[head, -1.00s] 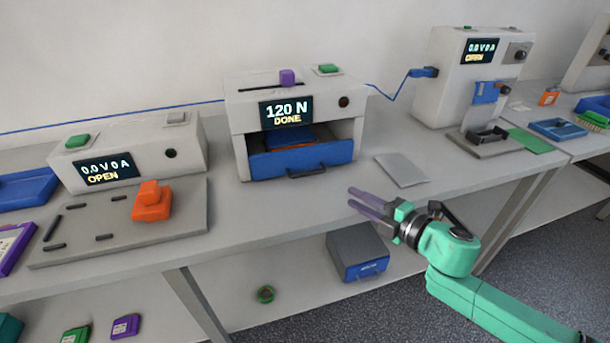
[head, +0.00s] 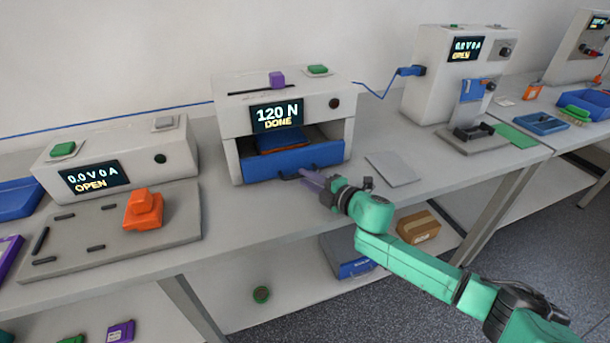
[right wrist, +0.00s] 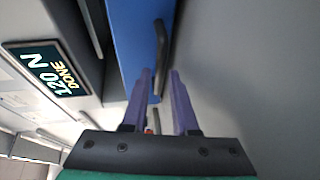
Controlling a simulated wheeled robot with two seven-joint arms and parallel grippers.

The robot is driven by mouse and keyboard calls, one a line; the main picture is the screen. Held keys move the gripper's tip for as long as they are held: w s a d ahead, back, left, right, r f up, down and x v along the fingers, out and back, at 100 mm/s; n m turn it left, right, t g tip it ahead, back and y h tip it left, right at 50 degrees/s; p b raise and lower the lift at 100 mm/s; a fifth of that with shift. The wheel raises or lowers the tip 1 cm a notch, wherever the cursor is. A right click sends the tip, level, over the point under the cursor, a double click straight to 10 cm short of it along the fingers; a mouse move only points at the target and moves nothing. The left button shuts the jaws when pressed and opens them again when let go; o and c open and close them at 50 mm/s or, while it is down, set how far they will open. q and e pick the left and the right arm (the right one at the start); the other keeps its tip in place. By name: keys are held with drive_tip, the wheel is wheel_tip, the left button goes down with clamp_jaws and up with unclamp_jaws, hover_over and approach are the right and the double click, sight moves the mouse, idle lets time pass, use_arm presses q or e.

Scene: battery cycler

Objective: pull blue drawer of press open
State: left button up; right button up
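The press (head: 230,120) is a white box whose screen reads "120 N DONE". Its blue drawer (head: 262,169) stands partly out, with something blue and orange showing inside behind its front. A dark handle (head: 288,178) is on the drawer front. My right gripper (head: 308,178) is at the right end of this handle, its purple fingers apart. In the right wrist view, the handle (right wrist: 161,45) lies just ahead of the gap between the fingertips (right wrist: 162,73); whether they touch it I cannot tell. My left gripper is not in view.
A grey plate (head: 391,169) lies on the bench right of the press. A white tester reading "OPEN" (head: 120,145) and an orange block (head: 143,211) stand left. A grey-blue box (head: 340,252) and a cardboard box (head: 418,227) are on the lower shelf.

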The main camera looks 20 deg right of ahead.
drive_tip(key=shift+w+a+f, duration=0.15)
drive_tip(key=shift+w+a, duration=0.2)
drive_tip(key=shift+w, duration=0.2)
drive_tip(key=shift+s, duration=0.1)
clamp_jaws()
idle(0.9)
